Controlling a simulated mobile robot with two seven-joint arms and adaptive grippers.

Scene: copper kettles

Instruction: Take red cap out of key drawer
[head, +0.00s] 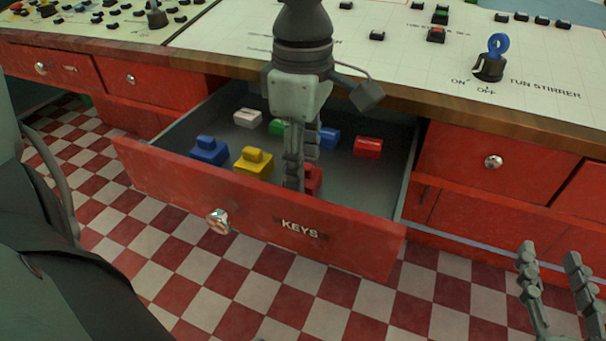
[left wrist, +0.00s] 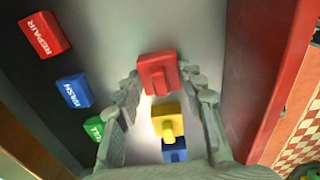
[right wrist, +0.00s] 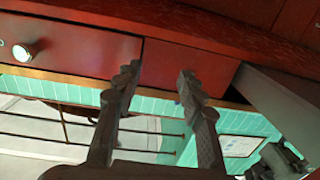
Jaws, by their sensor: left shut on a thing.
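The key drawer (head: 252,217) is pulled out, with a label reading KEYS on its red front. The red cap (head: 314,179) is in the drawer near its front wall, partly hidden behind my left gripper (head: 297,182). In the left wrist view the red cap (left wrist: 158,73) sits between the fingertips of my left gripper (left wrist: 160,84), which is shut on it. I cannot tell whether the cap touches the drawer floor. My right gripper (head: 551,260) is open and empty at the lower right, outside the drawer; its spread fingers also show in the right wrist view (right wrist: 158,77).
The drawer also holds a yellow cap (head: 253,162), a blue cap (head: 209,150), a white block (head: 247,118), and a red block (head: 367,147) labelled REPAIR. The countertop (head: 470,85) overhangs the drawer's back. A blue key (head: 498,45) stands on the panel. The checkered floor in front is clear.

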